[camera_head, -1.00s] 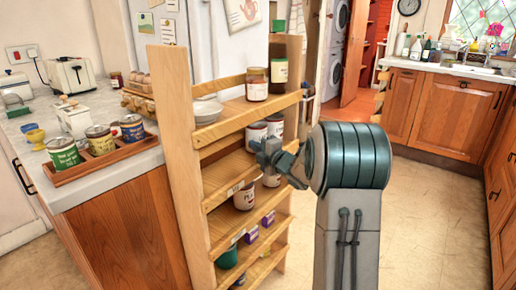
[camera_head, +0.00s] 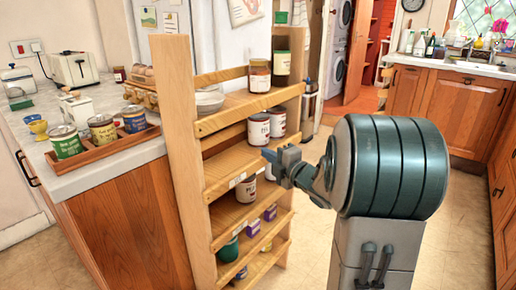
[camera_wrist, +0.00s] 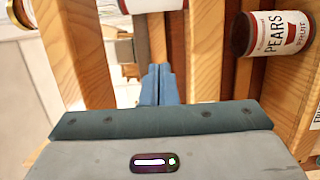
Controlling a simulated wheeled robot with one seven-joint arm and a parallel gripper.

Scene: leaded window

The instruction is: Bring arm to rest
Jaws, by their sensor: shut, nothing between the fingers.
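My gripper (camera_head: 272,156) is in front of the wooden shelf rack (camera_head: 181,150), beside its middle shelves, at the right end of the rack in the head view. In the wrist view the blue fingers (camera_wrist: 162,84) are together with nothing between them. A can labelled PEARS (camera_wrist: 272,34) lies to the right of the fingers in that view, apart from them. White labelled cans (camera_head: 258,130) stand on the shelf just above my gripper in the head view. Another white can, partly hidden by my gripper, is behind it.
Jars (camera_head: 259,76) stand on the top shelf, and small purple boxes (camera_head: 253,228) on a lower one. A wooden tray of cans (camera_head: 110,152) sits on the counter at left. Open floor (camera_head: 462,235) lies right of my arm, before the wooden cabinets (camera_head: 450,110).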

